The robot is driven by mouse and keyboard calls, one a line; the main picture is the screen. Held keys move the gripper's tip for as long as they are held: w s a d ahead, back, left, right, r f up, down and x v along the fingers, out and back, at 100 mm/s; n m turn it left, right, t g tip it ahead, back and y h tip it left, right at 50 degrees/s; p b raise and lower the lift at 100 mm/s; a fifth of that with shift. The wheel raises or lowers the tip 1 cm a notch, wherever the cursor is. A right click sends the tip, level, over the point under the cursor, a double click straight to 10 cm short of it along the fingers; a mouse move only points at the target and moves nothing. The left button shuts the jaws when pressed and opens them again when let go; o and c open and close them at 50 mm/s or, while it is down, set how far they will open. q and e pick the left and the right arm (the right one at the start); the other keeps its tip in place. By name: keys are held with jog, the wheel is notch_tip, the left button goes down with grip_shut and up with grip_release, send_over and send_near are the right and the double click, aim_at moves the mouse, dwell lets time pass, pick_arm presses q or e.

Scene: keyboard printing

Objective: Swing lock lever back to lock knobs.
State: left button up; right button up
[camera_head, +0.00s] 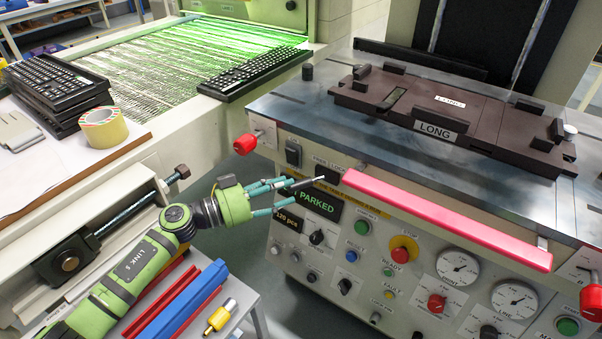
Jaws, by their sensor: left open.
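My left gripper (285,197) comes in from the left, with its teal fingers spread open in front of the machine's control panel (385,235). A short dark lever with a silver tip (306,183) lies at the fingertips; I cannot tell whether the fingers touch it. A small label and dark mount (327,172) sit just behind the lever, at the left end of the red bar (445,220). One red knob (245,144) is at the panel's upper left, and another (592,301) is at the right edge. My right gripper is not in view.
A brown fixture (480,105) marked LONG lies on the metal machine table (340,115). A green screen (312,201) reads PARKED. Stacked black keyboards (55,88) and a tape roll (104,127) are at left. Red and blue bars (180,305) lie below my arm.

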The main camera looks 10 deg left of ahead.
aim_at(309, 180)
pick_arm(q)
jog(key=x, duration=0.5)
jog(key=shift+d+r, duration=0.1)
jog(key=shift+d, duration=0.25)
grip_shut()
